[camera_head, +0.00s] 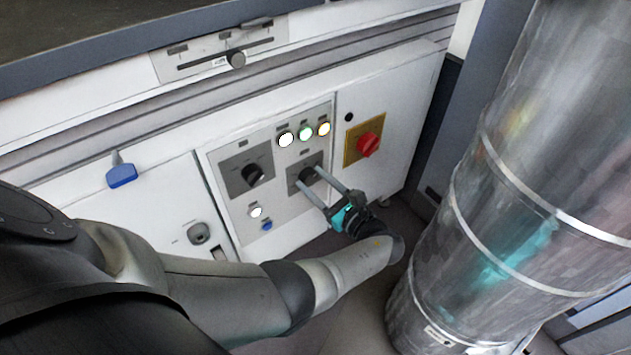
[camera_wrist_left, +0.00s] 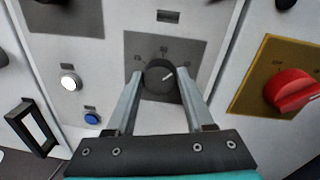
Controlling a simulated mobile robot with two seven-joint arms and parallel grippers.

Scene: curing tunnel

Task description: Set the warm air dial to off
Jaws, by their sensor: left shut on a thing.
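A round black dial (camera_head: 307,174) sits on a grey plate in the control panel. It shows closely in the left wrist view (camera_wrist_left: 160,78), where its white pointer line slants to the upper right. Small marks stand around it, too small to read. My left gripper (camera_head: 309,177) reaches the dial from the lower right, and its two fingers (camera_wrist_left: 162,80) are shut on the dial's sides. A second black dial (camera_head: 253,174) sits on another grey plate to the left. I cannot read which dial is labelled warm air. My right gripper is not in view.
A red rotary switch (camera_head: 368,145) on a yellow plate is to the right. Lit lamps (camera_head: 305,134) are above, and a white lamp (camera_head: 256,212) and blue button (camera_head: 267,225) are lower left. A large metal duct (camera_head: 480,200) stands close on the right.

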